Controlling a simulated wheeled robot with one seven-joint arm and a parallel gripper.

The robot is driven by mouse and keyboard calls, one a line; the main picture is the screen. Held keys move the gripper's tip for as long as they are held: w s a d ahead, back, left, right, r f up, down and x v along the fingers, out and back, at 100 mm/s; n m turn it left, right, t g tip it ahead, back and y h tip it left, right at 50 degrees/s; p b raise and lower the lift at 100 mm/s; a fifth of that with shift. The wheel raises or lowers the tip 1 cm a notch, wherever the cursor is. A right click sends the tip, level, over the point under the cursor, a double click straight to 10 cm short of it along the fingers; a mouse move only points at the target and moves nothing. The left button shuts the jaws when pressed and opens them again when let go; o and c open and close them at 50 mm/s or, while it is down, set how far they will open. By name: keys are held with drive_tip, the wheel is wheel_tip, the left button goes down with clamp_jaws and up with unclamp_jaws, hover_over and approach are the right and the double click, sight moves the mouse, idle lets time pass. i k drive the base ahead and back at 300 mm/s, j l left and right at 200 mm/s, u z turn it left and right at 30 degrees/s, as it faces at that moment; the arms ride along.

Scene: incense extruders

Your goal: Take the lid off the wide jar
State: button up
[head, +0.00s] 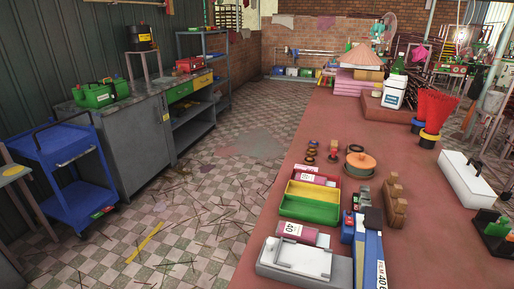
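A low, wide round jar (348,171) stands on the red-brown table, right of the middle of the picture. An orange round lid (369,162) with a small raised knob lies on top of it. The lid looks seated on the jar, but the picture is too small to show the seam clearly. My gripper is not in view.
A white box (467,180) lies farther right. Patterned floor is left of the table.

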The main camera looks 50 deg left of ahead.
sight(358, 160)
drive_tip(key=u, duration=1.05)
